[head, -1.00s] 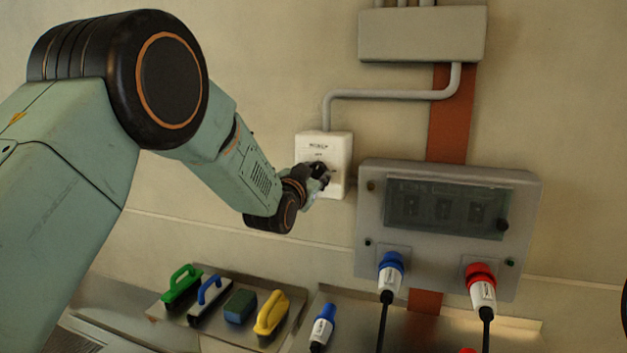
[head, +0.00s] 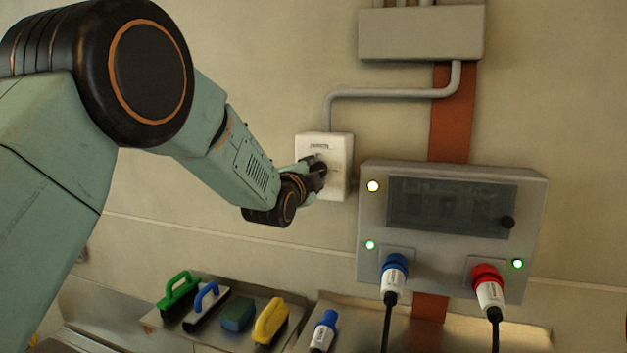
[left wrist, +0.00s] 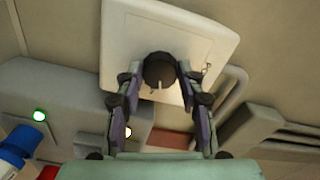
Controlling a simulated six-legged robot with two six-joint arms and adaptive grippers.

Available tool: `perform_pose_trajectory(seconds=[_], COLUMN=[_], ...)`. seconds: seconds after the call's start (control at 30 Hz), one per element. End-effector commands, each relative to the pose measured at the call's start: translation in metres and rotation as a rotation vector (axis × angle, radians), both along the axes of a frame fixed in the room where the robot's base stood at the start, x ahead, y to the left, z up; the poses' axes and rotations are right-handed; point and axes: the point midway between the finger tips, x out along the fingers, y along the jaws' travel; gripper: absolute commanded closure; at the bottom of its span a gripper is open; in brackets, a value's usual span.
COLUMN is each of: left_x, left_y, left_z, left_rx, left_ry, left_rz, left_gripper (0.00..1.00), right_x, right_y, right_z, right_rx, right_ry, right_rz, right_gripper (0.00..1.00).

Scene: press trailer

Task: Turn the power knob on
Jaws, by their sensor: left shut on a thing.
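The power knob (left wrist: 160,72) is a round black knob with a pale pointer line, on a white switch box (head: 338,150) on the wall. My left gripper (head: 317,172) is at the knob. In the left wrist view my left gripper (left wrist: 157,90) has one finger on each side of the knob and is shut on it. The pointer line runs up and down in that view. In the head view the gripper hides most of the knob. My right gripper is not in view.
A grey distribution panel (head: 440,270) with lit lamps (head: 373,186) hangs to the right, with a blue plug (head: 394,267) and a red plug (head: 487,278) in it. A grey conduit (head: 390,95) runs above the switch. Brushes and a sponge (head: 238,314) lie on a tray below.

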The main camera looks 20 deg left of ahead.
Motion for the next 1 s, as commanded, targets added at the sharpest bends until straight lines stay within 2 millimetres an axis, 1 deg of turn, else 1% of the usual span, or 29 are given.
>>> perform_pose_trajectory(seconds=[0.03, 0.2, 0.43, 0.7, 1.0], left_x=[0.000, 0.000, 0.000, 0.000, 0.000], left_y=[-0.001, -0.001, -0.001, -0.001, -0.001], left_z=[0.002, 0.002, 0.002, 0.002, 0.001], left_rx=[0.040, 0.158, 0.265, 0.317, 0.323], left_ry=[-0.008, -0.013, -0.015, -0.015, -0.013], left_rz=[-0.002, -0.001, -0.001, -0.001, -0.001], left_gripper=[0.94, 0.94, 0.94, 0.94, 0.94], right_x=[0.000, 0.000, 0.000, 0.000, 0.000], right_y=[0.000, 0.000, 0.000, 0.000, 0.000], right_z=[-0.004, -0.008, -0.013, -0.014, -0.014], right_rx=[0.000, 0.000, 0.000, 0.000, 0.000], right_ry=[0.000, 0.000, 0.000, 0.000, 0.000], right_rz=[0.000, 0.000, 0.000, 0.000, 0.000], right_gripper=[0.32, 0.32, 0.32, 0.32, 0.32])
